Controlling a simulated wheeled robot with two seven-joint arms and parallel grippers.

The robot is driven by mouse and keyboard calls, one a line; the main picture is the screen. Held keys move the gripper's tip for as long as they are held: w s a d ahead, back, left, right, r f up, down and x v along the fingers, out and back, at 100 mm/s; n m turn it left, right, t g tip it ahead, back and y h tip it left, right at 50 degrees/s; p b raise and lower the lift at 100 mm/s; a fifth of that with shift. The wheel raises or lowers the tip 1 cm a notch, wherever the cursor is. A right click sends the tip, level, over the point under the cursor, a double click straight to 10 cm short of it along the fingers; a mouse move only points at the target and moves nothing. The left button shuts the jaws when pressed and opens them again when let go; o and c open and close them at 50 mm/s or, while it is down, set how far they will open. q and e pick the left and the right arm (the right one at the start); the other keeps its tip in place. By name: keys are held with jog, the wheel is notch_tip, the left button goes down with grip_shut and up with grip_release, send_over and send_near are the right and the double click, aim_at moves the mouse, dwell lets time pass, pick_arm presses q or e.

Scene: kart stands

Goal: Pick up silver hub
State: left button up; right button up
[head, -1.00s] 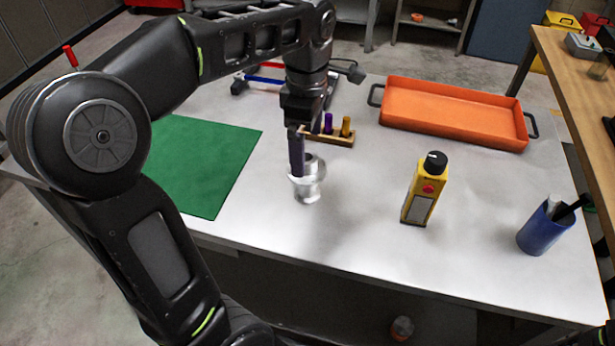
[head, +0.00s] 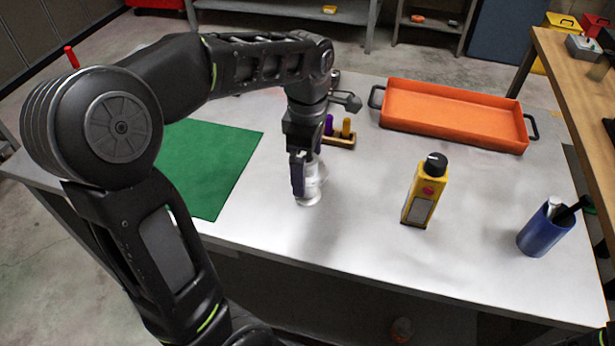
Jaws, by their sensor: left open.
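The silver hub (head: 309,198) stands upright on the grey metal table, in the middle of the head view. My left gripper (head: 306,188) points down at it from above, with its fingers low around the hub's upper part. The near finger hides the hub's left side, and its lower rim shows below. The left gripper is open; I cannot tell whether a finger touches the hub. My right gripper does not show.
A green mat (head: 215,160) lies left. A wooden block with coloured pegs (head: 342,139) stands just behind the hub. An orange tray (head: 455,115) is at the back right. A yellow bottle (head: 424,192) and a blue cup (head: 543,232) stand to the right. The table front is clear.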

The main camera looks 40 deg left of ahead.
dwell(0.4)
pick_arm(q)
jog(key=c, duration=1.8)
